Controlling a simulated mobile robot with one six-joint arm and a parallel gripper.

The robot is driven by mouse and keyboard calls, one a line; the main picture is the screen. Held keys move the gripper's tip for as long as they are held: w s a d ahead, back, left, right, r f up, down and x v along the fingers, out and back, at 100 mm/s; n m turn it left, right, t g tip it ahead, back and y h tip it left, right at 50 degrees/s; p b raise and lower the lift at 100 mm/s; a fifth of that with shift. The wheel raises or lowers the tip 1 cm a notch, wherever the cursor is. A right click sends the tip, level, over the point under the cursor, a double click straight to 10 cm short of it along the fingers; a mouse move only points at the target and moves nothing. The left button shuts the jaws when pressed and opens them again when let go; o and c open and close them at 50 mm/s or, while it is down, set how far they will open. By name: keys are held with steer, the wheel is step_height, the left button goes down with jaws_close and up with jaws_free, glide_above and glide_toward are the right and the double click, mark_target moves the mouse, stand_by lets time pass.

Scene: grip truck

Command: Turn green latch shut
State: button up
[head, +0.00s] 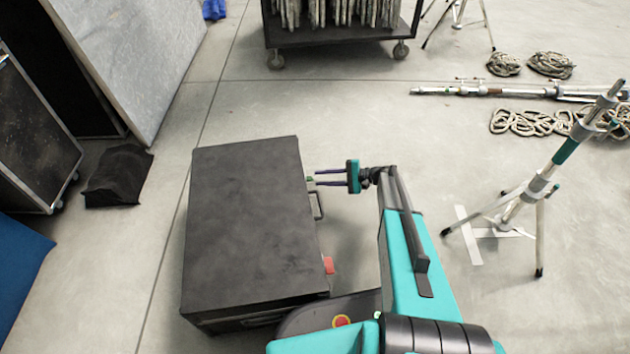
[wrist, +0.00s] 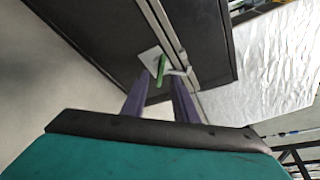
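The green latch (head: 309,179) is a small piece on the right side of the large black case (head: 250,220), near its far end. In the wrist view the green latch (wrist: 161,70) is a narrow upright bar on a pale plate, close to the seam of the case (wrist: 110,30). My gripper (head: 318,177) reaches toward it from the right. Its two purple fingers are apart, one on each side of the latch in the wrist view (wrist: 162,86). I cannot tell whether they touch it.
A grey handle (head: 317,205) and a red latch (head: 328,265) sit nearer on the same case side. A light stand (head: 515,205) stands on the right. A cart (head: 340,35) is at the back. Floor between case and cart is clear.

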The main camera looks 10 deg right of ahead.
steer(key=shift+b+x, duration=0.4)
steer(key=shift+x, duration=1.3)
jaws_close()
